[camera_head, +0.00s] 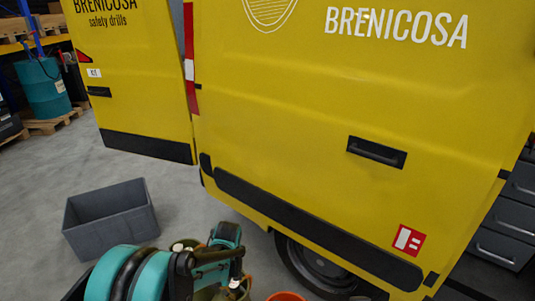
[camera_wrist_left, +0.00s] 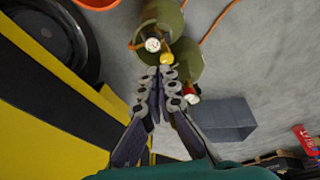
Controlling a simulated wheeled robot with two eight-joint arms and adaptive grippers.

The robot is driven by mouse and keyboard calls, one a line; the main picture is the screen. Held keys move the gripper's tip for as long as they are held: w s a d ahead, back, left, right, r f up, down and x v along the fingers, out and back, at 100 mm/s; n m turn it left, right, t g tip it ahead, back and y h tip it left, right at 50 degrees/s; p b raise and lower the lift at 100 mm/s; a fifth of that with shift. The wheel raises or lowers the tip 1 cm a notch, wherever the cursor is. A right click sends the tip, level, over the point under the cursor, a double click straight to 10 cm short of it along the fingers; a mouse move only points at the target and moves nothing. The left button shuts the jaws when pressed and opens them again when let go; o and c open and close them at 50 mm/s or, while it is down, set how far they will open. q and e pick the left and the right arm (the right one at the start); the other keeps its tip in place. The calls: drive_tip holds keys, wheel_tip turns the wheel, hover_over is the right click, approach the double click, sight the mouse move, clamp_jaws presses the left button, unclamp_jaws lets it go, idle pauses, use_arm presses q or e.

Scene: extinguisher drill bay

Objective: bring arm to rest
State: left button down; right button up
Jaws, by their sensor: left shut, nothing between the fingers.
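My left arm (camera_head: 150,275) comes in at the bottom of the head view, bent, in teal and black. In the wrist view my left gripper (camera_wrist_left: 166,74) is shut and empty. Its fingertips lie over or near olive-green cylinders (camera_wrist_left: 189,62) with white, red and yellow fittings; I cannot tell whether they touch. In the head view the arm hides most of these cylinders. My right gripper is in neither view.
A yellow van (camera_head: 300,110) fills much of the head view, its wheel (camera_head: 312,268) close to my arm. A grey crate (camera_head: 110,222) stands on the floor at left. An orange container (camera_head: 285,296) is at the bottom edge. Grey floor (camera_head: 60,165) is clear behind the crate.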

use_arm(q)
drive_tip(key=s+a+r+m+t, duration=0.2)
drive_tip(key=s+a+r+m, duration=0.15)
drive_tip(key=s+r, duration=0.9)
drive_tip(key=s+a+r+m+t+h, duration=0.1)
drive_tip(key=s+r+m, duration=0.3)
drive_tip(key=s, duration=0.7)
drive_tip(key=shift+s+t, duration=0.15)
drive_tip(key=shift+t, duration=0.55)
drive_tip(key=shift+r, duration=0.1)
